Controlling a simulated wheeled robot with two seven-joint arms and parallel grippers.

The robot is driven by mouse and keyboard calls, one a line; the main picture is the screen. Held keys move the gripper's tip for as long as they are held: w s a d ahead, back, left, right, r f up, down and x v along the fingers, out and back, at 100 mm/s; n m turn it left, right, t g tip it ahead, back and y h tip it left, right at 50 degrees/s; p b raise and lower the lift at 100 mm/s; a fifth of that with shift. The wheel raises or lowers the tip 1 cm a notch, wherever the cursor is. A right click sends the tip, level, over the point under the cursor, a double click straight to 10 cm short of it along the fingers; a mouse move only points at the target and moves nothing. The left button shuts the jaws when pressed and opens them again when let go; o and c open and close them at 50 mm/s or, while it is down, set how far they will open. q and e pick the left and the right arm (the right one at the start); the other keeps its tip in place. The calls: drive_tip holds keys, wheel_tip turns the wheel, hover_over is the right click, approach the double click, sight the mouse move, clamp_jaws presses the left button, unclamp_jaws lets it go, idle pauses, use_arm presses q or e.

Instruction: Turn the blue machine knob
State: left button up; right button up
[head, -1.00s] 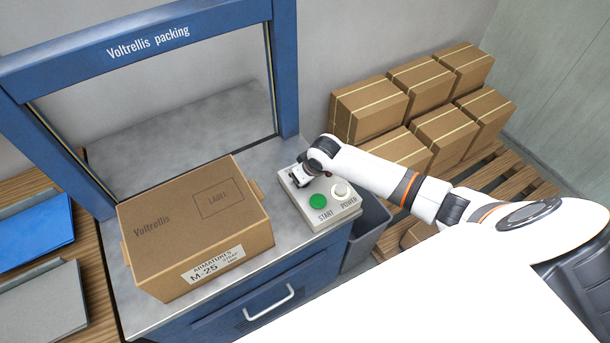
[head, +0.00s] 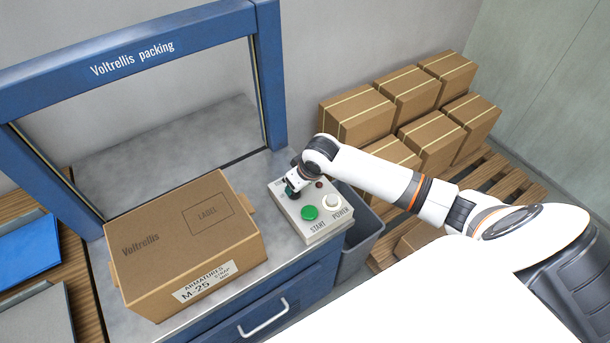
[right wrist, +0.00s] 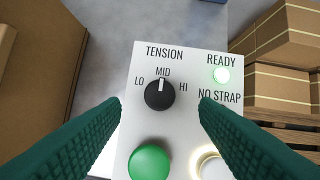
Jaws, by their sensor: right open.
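In the right wrist view a round black knob (right wrist: 159,95) with a white pointer line sits on a pale control panel (right wrist: 133,75). Its pointer is at MID, between LO and HI, under the word TENSION. The panel belongs to a blue packing machine (head: 220,29). My right gripper (head: 291,190) is over the far left part of the panel. In the wrist view its teal fingers (right wrist: 158,105) are open, one on each side of the knob and apart from it. In the head view the gripper hides the knob. My left gripper is not in view.
The panel carries a green START button (head: 310,213), a white POWER button (head: 332,201) and a lit green READY lamp (right wrist: 221,75). A labelled carton (head: 185,245) stands left of the panel. A grey bin (head: 362,243) and stacked boxes (head: 357,116) are at the right.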

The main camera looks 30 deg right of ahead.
drive_tip(key=v, duration=0.6)
drive_tip(key=shift+r+b, duration=0.4)
drive_tip(key=shift+b, duration=0.05)
drive_tip(key=shift+s, duration=0.15)
